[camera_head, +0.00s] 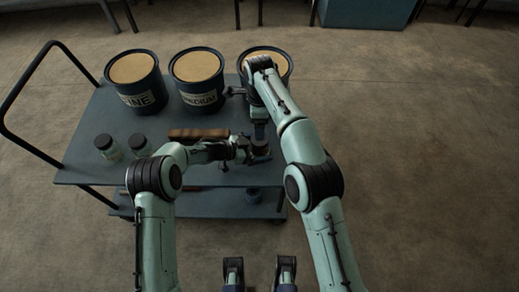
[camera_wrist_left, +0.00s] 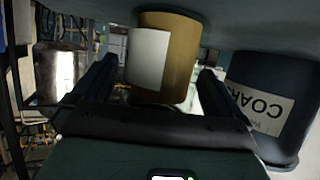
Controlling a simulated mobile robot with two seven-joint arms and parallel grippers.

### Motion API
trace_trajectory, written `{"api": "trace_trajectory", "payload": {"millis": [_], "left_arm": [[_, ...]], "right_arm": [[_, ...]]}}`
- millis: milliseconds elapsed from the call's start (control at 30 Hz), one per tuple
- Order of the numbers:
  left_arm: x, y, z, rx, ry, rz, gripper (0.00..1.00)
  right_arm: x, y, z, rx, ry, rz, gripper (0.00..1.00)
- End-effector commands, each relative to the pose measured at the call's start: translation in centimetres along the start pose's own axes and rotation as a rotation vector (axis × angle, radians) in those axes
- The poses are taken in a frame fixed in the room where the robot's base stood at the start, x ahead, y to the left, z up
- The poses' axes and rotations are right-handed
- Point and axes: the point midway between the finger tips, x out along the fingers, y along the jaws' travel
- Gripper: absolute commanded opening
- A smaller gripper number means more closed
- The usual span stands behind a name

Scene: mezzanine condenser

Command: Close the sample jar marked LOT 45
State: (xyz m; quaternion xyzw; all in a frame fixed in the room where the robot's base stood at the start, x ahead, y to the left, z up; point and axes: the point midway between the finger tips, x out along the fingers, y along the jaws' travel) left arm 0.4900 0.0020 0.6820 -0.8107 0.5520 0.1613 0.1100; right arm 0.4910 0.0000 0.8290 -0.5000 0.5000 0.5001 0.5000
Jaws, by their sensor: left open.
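A squat jar (camera_head: 260,147) stands near the right end of the cart top. In the left wrist view, which is upside down, it shows as a tan jar (camera_wrist_left: 180,55) with a pale label, whose writing I cannot read. My left gripper (camera_head: 246,151) is open, reaching in from the left, with its fingers (camera_wrist_left: 157,82) on either side of the jar and visible gaps. My right gripper (camera_head: 259,131) points down just above the jar; its fingers are too small and dark to read. Whether a lid is on the jar is hidden.
Three tubs line the cart's back: FINE (camera_head: 138,84), MEDIUM (camera_head: 198,82) and a coarse tub (camera_wrist_left: 265,105) partly behind my right arm. Two dark-lidded jars (camera_head: 108,148) (camera_head: 139,145) stand at left. A brown block (camera_head: 198,133) lies mid-cart. A shiny cylinder (camera_wrist_left: 60,75) is beside the left gripper.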

Motion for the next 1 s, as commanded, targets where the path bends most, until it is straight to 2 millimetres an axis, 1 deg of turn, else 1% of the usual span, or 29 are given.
{"api": "trace_trajectory", "payload": {"millis": [100, 333, 367, 400, 467, 500, 567, 600, 633, 667, 767, 833, 1000], "left_arm": [[0.33, -0.01, -0.04, 0.0, 0.001, 0.0, 1.0], [0.32, -0.02, -0.04, 0.0, 0.001, -0.001, 1.0], [0.32, -0.02, -0.03, 0.0, 0.001, -0.001, 0.94], [0.31, -0.02, -0.03, 0.0, 0.001, -0.001, 0.8], [0.31, -0.02, -0.03, 0.0, 0.0, -0.001, 0.61], [0.3, -0.02, -0.02, -0.001, 0.0, -0.001, 0.48], [0.3, -0.01, -0.02, 0.0, 0.0, -0.001, 0.28], [0.3, -0.01, -0.02, -0.001, 0.0, -0.001, 0.15], [0.3, -0.01, -0.02, 0.0, 0.0, -0.001, 0.06], [0.29, -0.01, -0.01, -0.001, 0.0, -0.001, 0.0], [0.29, -0.01, -0.01, 0.0, 0.0, -0.001, 0.0], [0.28, -0.01, -0.01, 0.0, 0.0, -0.001, 0.0], [0.28, -0.01, 0.0, 0.0, 0.0, 0.0, 0.0]], "right_arm": [[-0.01, 0.0, 0.0, 0.0, 0.0, 0.0, 0.85], [-0.01, 0.0, 0.0, 0.0, 0.0, 0.0, 0.85], [-0.01, 0.0, 0.0, 0.0, 0.0, 0.0, 0.85], [-0.01, 0.0, 0.0, 0.0, 0.0, 0.0, 0.85], [-0.01, 0.0, 0.0, 0.0, 0.0, 0.0, 0.85], [-0.01, 0.0, 0.0, 0.0, 0.0, 0.0, 0.85], [-0.01, 0.0, 0.0, 0.0, 0.0, 0.0, 0.85], [-0.01, 0.0, 0.0, 0.0, 0.0, 0.0, 0.85], [-0.01, 0.0, 0.0, -0.001, 0.0, 0.0, 0.85], [0.0, 0.0, 0.0, -0.006, 0.0, 0.0, 0.85], [0.06, 0.02, 0.01, -0.056, 0.002, 0.001, 0.85], [0.14, 0.05, 0.0, -0.13, 0.004, 0.003, 0.85], [0.22, 0.1, 0.02, -0.393, 0.004, 0.006, 0.85]]}}
